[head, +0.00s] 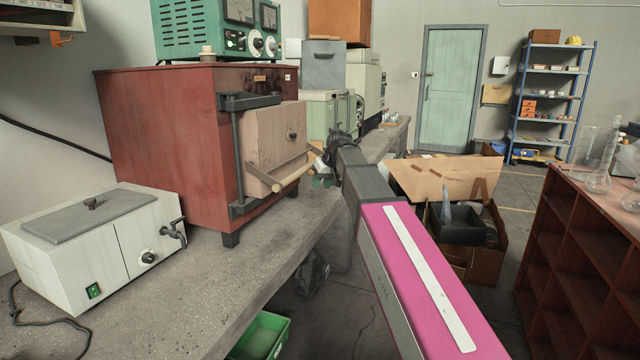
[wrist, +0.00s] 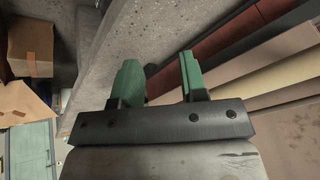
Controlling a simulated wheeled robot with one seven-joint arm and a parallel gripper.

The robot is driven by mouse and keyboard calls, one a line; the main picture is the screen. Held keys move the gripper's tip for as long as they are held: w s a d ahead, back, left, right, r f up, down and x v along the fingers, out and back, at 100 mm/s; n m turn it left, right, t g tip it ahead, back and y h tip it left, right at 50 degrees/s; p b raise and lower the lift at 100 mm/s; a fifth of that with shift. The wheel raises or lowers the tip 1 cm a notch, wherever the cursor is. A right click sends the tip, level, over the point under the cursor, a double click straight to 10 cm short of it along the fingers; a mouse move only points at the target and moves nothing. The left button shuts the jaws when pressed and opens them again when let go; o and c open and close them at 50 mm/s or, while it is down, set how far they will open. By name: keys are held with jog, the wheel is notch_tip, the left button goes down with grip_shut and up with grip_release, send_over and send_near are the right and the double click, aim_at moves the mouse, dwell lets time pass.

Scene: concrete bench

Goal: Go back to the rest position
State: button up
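My arm, with a pink panel on its link, reaches forward over the bench's front edge in the head view. My gripper (head: 322,180) is at its far end, small and partly hidden by my own wrist, close to the outer end of the furnace door's pale bar handle (head: 293,180). Whether a finger touches the handle cannot be told.
The red furnace (head: 165,140) stands on the concrete bench (head: 215,285), its beige door (head: 275,140) beside my gripper. A white water bath (head: 95,250) is front left. An open cardboard box (head: 485,265) and a reddish wooden shelf unit (head: 585,260) stand right. The floor between looks partly clear.

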jog(key=s+d+f+m+g+h, duration=0.1)
jog(key=s+d+f, duration=0.5)
jog(key=s+f, duration=0.3)
jog(key=s+d+f+m+g+h, duration=0.1)
jog(key=s+d+f, duration=0.5)
jog(key=f, duration=0.8)
jog(key=s+d+f+m+g+h, duration=0.1)
jog(key=s+d+f+m+h, duration=0.1)
jog(key=s+d+f, duration=0.4)
jog(key=s+f+m, duration=0.1)
jog(key=s+f, duration=0.4)
jog(key=f, duration=0.1)
jog(key=shift+s+d, duration=0.2)
jog(key=shift+s, duration=0.15)
jog(key=shift+f, duration=0.1)
